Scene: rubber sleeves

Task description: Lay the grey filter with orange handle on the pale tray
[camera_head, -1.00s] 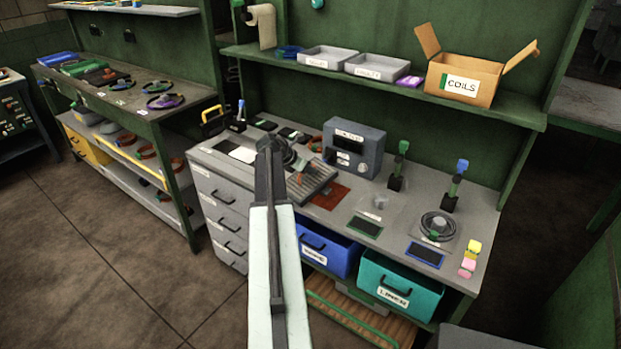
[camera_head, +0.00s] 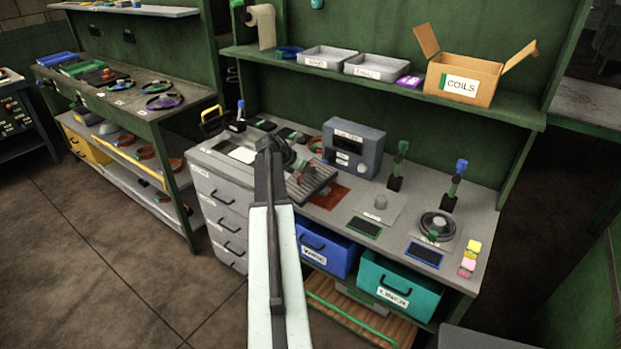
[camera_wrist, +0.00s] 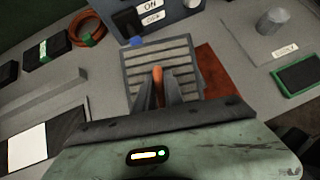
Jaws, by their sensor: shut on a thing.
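The grey filter (camera_wrist: 186,50) is a square ribbed block with an orange handle (camera_wrist: 158,76) standing up from it. In the wrist view my gripper (camera_wrist: 160,92) has its two fingers closed on either side of the orange handle. The filter appears to lie at bench level beside a rust-red mat; whether it touches the bench I cannot tell. In the head view the filter (camera_head: 318,178) shows just right of my arm, which partly hides the gripper. A flat white piece (camera_wrist: 28,148) lies to the left on the bench; I cannot tell whether it is the pale tray.
A grey instrument box (camera_head: 353,147) stands close behind the filter. The rust-red mat (camera_wrist: 222,82) is at its right. Two pale grey trays, left (camera_head: 327,59) and right (camera_head: 376,66), stand on the shelf above. Black blocks and an orange ring (camera_wrist: 88,28) lie at the back left.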

